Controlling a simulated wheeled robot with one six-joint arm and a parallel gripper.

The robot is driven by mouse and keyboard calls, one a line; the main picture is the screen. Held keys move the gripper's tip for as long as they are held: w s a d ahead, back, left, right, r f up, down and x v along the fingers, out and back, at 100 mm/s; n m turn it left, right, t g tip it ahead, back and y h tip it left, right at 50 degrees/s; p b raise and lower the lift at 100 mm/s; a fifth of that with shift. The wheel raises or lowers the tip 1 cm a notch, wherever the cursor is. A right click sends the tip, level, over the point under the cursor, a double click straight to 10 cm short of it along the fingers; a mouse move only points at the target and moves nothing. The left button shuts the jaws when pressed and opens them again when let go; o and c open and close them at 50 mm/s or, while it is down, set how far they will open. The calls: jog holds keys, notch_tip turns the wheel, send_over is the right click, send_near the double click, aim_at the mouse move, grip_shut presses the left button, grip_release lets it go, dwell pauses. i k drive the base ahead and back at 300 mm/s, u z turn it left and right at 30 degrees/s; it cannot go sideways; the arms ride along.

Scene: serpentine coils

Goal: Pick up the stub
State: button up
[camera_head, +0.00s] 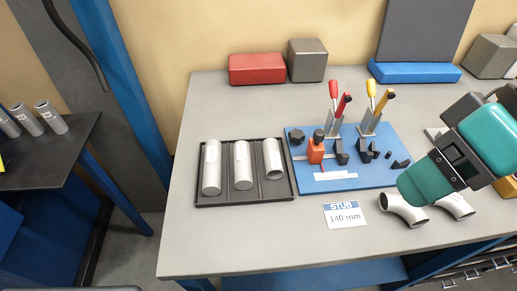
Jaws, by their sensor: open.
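Three silver tube pieces lie side by side in a dark tray on the grey workbench: a left stub (211,168), a middle stub (243,166) and a right stub (273,160). The right one shows its dark open end and sits a little higher in the tray. A white card (344,215) reading "STUB 140 mm" lies in front of the blue fixture plate. My teal and black arm links reach in from the right edge, over the bench's right side. My gripper's fingers do not show, and no stub is seen held.
The blue fixture plate (377,180) carries an orange block, black blocks and upright toggle clamps with red and yellow handles. Bent silver pipes (403,210) lie under my arm. A red block (257,69) and grey box (307,60) stand behind. The bench front left is clear.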

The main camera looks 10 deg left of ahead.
aim_at(211, 185)
jog(key=u, duration=0.1)
jog(key=k, duration=0.85)
jog(key=z, duration=0.6)
jog(key=i, duration=1.4)
jog(key=u, duration=2.25)
